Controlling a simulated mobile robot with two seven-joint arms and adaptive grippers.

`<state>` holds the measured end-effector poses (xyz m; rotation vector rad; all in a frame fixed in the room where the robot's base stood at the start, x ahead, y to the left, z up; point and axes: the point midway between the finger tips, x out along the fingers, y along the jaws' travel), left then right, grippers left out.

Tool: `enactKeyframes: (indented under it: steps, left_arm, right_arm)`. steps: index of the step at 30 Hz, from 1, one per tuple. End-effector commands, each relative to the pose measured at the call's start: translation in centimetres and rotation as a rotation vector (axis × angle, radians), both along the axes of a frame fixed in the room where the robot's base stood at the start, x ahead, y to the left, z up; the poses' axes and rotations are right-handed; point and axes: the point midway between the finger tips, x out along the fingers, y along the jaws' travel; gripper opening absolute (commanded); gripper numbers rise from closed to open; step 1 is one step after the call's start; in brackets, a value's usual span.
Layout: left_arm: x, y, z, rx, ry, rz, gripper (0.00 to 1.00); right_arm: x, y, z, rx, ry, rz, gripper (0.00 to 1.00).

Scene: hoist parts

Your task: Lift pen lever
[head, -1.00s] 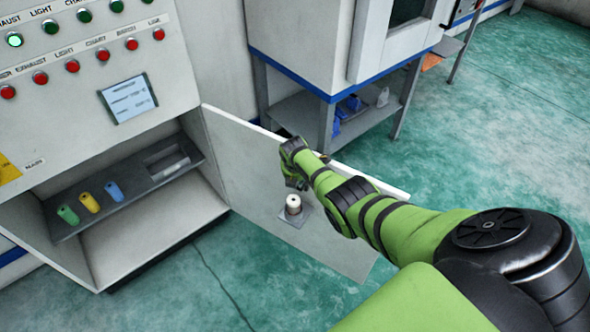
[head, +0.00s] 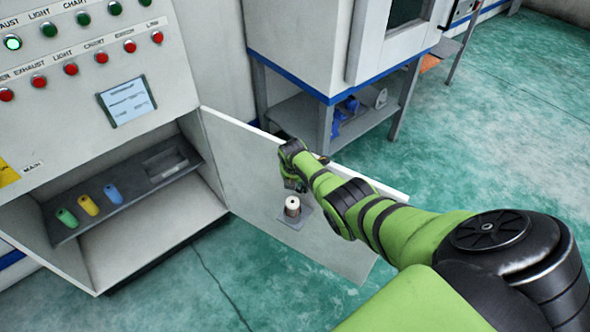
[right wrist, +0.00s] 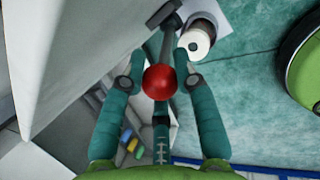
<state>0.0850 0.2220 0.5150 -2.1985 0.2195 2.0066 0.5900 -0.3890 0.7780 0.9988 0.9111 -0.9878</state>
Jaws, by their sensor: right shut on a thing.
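The pen lever (right wrist: 171,44) shows in the right wrist view as a grey arm with a round red knob (right wrist: 160,82) at its near end. My right gripper (right wrist: 157,72) has its teal fingers on both sides of the knob and is shut on it. In the head view my right gripper (head: 293,183) is at the inner face of the open cabinet door, just above the paper roll; the lever is hidden there by the hand. My left gripper is not in view.
A white paper roll (head: 292,206) sits on a small grey holder on the open door (head: 245,170). A machine on legs (head: 325,125) stands behind the door. Open floor lies to the right.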

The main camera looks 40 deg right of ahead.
Motion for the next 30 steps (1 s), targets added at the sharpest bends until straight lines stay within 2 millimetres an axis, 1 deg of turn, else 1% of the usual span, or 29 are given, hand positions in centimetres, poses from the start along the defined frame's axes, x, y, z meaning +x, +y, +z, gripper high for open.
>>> enactKeyframes:
  steps: [1,9,10,11,12,23,30]
  left_arm:
    - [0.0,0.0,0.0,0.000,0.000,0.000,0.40]
    - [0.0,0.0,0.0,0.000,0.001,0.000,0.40]
    - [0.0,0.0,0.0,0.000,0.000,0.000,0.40]
    - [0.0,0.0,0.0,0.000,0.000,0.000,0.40]
    - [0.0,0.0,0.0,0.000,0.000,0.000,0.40]
    - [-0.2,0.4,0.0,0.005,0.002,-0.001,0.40]
    - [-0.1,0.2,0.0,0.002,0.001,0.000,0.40]
  right_arm:
    - [0.8,0.0,0.7,-0.002,-0.021,0.004,0.00]
    - [0.8,0.0,0.7,-0.002,-0.021,0.004,0.00]
    - [0.8,0.0,0.7,-0.002,-0.021,0.004,0.34]
    - [0.8,0.1,0.7,-0.002,-0.021,0.004,0.46]
    - [0.7,0.1,0.7,-0.002,-0.021,0.005,0.55]
    - [0.3,0.1,0.3,-0.001,-0.008,0.002,0.55]
    - [0.0,0.2,1.3,-0.003,-0.008,0.001,0.55]
